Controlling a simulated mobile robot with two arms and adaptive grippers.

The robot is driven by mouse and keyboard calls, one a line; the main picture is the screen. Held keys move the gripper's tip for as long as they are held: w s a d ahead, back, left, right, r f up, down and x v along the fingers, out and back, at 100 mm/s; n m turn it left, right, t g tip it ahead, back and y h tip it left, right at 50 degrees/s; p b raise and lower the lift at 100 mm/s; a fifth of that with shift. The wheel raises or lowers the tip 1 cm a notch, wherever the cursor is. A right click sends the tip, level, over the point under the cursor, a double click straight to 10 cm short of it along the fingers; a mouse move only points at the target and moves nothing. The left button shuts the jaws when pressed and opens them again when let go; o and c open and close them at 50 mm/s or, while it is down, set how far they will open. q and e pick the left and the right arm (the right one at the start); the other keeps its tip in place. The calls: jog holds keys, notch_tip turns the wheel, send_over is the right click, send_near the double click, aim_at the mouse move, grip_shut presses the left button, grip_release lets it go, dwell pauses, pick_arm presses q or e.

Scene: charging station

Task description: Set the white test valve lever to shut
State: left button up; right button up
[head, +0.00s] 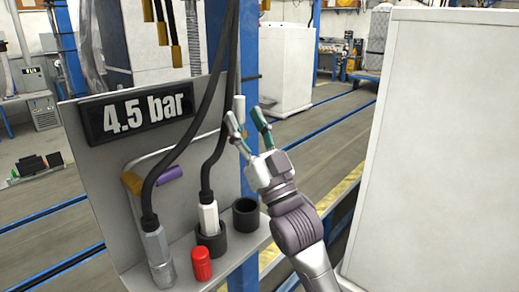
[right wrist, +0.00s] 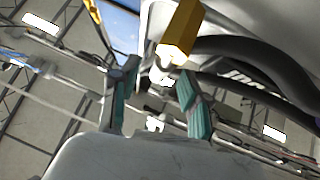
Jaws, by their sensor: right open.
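A white upright piece (head: 239,106), probably the test valve lever, shows at the right edge of the grey panel (head: 100,150) in the head view. My right gripper (head: 246,116) is open, its green-padded fingers reaching up beside this piece. In the right wrist view a brass-coloured block (right wrist: 181,30) with a pale end lies just beyond and between the open fingertips (right wrist: 155,85). Neither view clearly shows contact. The lever's pivot is partly hidden by the fingers. My left gripper is out of view.
The panel carries a "4.5 bar" display (head: 140,110). Black hoses run down to a grey metal fitting (head: 157,255) and a white nozzle (head: 208,217) in a black holder. A red cap (head: 201,264) and an empty black cup (head: 246,214) share the shelf. A white cabinet (head: 440,150) stands right.

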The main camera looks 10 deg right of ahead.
jog(key=v, duration=0.9)
